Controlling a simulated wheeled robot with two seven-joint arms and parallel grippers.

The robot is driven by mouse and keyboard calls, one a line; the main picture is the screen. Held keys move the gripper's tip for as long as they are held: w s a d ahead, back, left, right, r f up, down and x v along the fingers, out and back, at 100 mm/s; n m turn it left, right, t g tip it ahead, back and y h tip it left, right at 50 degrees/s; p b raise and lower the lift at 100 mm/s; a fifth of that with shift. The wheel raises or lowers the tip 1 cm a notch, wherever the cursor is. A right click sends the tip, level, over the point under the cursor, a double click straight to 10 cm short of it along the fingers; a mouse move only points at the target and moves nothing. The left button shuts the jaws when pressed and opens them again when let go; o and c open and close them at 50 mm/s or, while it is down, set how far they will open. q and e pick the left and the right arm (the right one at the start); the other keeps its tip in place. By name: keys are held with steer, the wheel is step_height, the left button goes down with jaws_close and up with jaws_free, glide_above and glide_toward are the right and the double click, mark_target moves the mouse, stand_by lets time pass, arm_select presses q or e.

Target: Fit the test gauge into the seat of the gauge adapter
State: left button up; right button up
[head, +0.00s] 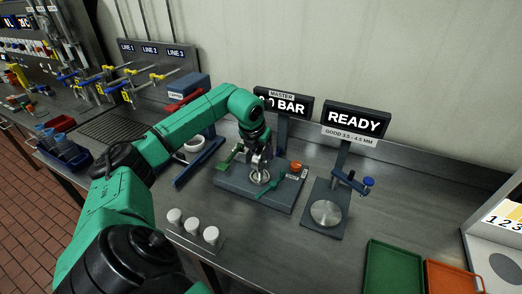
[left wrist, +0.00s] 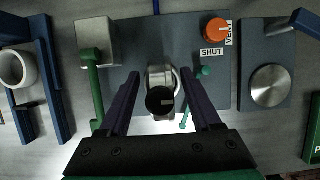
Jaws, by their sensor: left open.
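The grey gauge adapter block (head: 232,184) stands on the bench, with green levers and an orange knob (head: 296,166) marked SHUT and VENT. My left gripper (head: 260,165) is directly over its middle. In the left wrist view the fingers of the left gripper (left wrist: 163,100) are spread apart. A dark round piece, which looks like the test gauge (left wrist: 160,99), lies between them with a gap on each side. A pale metal ring (left wrist: 160,73) shows just behind it. The gauge covers most of the seat, so I cannot tell whether it is fully in. My right gripper is not in view.
A dark plate with a round metal disc (head: 326,212) stands right of the block, under the READY display (head: 354,121). The master display (head: 284,104) is behind. Several white round pieces (head: 192,226) stand in front. Green (head: 392,268) and orange trays lie at the front right.

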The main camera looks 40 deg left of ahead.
arm_select(q)
steer(key=b+v, duration=0.2)
steer(key=v, duration=0.4)
steer(key=shift+w, duration=0.1)
steer(key=v, duration=0.6)
steer(key=shift+r, duration=0.15)
